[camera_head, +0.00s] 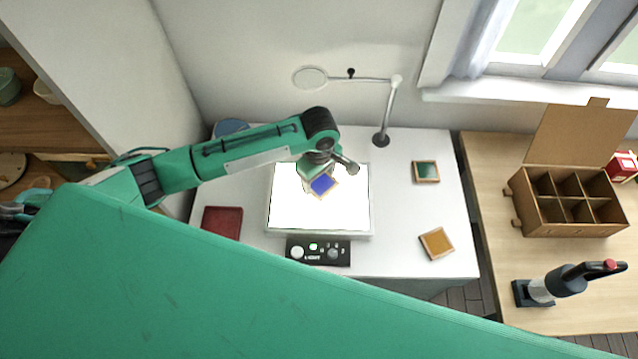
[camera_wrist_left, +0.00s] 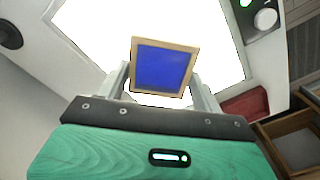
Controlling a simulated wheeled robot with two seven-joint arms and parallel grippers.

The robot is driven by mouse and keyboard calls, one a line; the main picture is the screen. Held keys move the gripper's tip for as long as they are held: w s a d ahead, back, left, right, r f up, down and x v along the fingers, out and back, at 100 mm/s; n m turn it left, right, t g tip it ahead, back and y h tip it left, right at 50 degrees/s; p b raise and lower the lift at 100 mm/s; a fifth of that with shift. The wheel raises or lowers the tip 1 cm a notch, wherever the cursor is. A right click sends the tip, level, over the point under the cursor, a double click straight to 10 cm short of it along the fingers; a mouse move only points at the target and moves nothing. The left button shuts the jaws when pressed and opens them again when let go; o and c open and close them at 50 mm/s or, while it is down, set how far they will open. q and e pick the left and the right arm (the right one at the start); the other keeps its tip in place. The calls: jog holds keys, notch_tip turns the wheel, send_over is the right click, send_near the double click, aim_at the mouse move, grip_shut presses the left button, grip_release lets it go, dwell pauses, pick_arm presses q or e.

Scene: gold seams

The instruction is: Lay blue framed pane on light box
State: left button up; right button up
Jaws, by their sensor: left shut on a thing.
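The blue framed pane (camera_head: 322,185) has a light wooden frame and shows over the lit white top of the light box (camera_head: 350,215). My left gripper (camera_head: 318,172) is shut on the pane, whose frame sits between the two fingers in the left wrist view (camera_wrist_left: 162,68). The pane is tilted to the box's edges in the head view. I cannot tell whether it touches the lit surface or hangs just above it. The light box glows white behind the pane in the left wrist view (camera_wrist_left: 100,30). My right gripper is not in view.
A green framed pane (camera_head: 426,171) and an amber one (camera_head: 437,243) lie right of the light box. A red tray (camera_head: 222,222) is at left, a black control panel (camera_head: 318,252) in front. A magnifier lamp (camera_head: 381,138) stands behind.

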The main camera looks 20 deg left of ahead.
aim_at(319, 188)
pick_arm(q)
notch_tip(319, 188, down, 5)
jog(key=shift+r+p, duration=0.15)
jog(key=shift+p, duration=0.25)
jog(key=o, duration=1)
notch_tip(319, 188, up, 12)
jog(key=shift+b, duration=1.05)
jog(key=shift+s, duration=0.1)
